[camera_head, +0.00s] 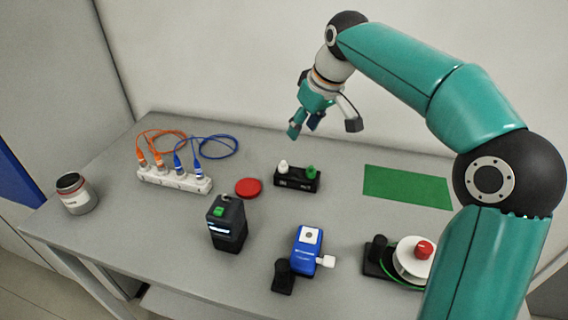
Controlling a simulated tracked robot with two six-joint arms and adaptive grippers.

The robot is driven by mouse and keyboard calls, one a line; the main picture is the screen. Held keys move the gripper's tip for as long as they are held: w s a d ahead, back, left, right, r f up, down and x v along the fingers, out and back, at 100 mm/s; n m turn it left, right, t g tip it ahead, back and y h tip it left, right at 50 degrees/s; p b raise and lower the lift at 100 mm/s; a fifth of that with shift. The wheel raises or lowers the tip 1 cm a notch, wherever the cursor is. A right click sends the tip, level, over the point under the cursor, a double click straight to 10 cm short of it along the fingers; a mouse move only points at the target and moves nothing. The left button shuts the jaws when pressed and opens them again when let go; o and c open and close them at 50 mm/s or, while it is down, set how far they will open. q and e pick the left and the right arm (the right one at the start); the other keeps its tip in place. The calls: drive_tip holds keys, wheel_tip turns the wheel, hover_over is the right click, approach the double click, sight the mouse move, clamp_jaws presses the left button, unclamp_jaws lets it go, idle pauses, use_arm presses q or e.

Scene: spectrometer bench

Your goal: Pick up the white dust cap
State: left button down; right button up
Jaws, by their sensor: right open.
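A small white cap (283,165), which looks like the white dust cap, sits upright on the left part of a black holder (296,183) at the middle of the table. A green cap (311,171) stands beside it on the same holder. My right gripper (323,128) is open and empty, in the air above and behind the holder, apart from both caps. My left gripper is not in view.
A green mat (407,187) lies at the right. A red disc (248,188) and a white connector strip (174,180) with orange and blue cables lie left of the holder. A black device (227,224), a blue device (306,252) and a white spool (412,262) stand nearer. A jar (77,195) stands far left.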

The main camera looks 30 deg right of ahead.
drive_tip(key=shift+o, duration=0.2)
drive_tip(key=shift+w+f, duration=0.2)
approach(284, 162)
drive_tip(key=x, duration=0.4)
drive_tip(key=shift+s+f, duration=0.2)
drive_tip(key=shift+f, duration=0.15)
drive_tip(key=shift+w+p+x, duration=0.15)
drive_tip(key=shift+p+x, duration=0.05)
drive_tip(key=shift+x, duration=1.25)
drive_tip(key=shift+w+p+x, duration=0.15)
drive_tip(key=shift+p+x, duration=0.05)
drive_tip(key=shift+x, duration=1.2)
drive_tip(key=shift+r, duration=0.1)
drive_tip(key=shift+c, duration=0.2)
drive_tip(key=c, duration=0.8)
